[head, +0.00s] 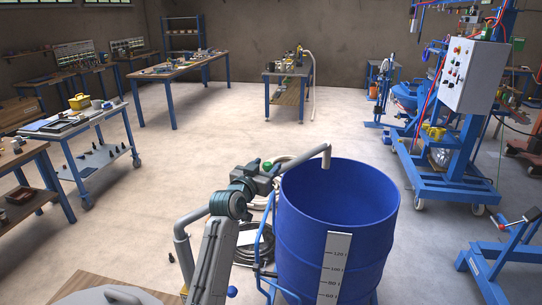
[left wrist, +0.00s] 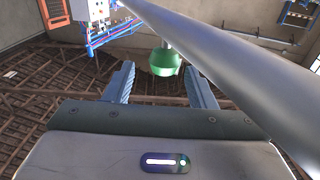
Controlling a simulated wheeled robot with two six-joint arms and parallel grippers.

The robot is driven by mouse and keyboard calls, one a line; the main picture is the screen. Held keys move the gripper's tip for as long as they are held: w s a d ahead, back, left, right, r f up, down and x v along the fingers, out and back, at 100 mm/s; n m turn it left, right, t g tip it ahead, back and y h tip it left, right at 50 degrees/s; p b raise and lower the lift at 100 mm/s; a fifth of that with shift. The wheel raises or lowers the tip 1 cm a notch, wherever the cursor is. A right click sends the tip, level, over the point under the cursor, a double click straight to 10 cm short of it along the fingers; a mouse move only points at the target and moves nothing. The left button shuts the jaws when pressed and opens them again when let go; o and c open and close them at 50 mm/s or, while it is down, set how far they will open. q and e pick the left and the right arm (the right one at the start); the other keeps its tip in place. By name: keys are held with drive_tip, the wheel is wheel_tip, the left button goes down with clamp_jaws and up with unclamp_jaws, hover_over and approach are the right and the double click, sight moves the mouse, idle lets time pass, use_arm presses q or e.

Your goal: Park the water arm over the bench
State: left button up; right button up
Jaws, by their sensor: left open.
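The water arm is a long grey pipe (head: 300,162) with a downturned spout, which hangs over the open blue drum (head: 338,240), inside its rim. The pipe crosses the right side of the left wrist view (left wrist: 225,60). A green knob (left wrist: 165,62) is beneath it in that view, and shows in the head view (head: 267,166). My left gripper (head: 264,178) is close beside the pipe and knob. Its fingers (left wrist: 162,84) are open, with the knob seen between them; contact cannot be told. A wooden bench top (head: 92,281) shows at the lower left. My right gripper is out of view.
A coiled hose (head: 255,243) lies on the floor left of the drum. A blue-framed machine with a control box (head: 472,75) stands at the right. A wheeled table (head: 75,122) and other workbenches (head: 172,68) stand at the left and back. The middle floor is clear.

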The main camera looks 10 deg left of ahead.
sight(270, 161)
use_arm(q)
drive_tip(key=w, duration=0.3)
drive_tip(key=shift+p, duration=0.4)
drive_tip(key=shift+w+d, duration=0.1)
drive_tip(key=shift+w, duration=0.2)
drive_tip(key=shift+w+d, duration=0.2)
drive_tip(key=shift+d, duration=0.15)
drive_tip(key=shift+w+a+f, duration=0.1)
clamp_jaws()
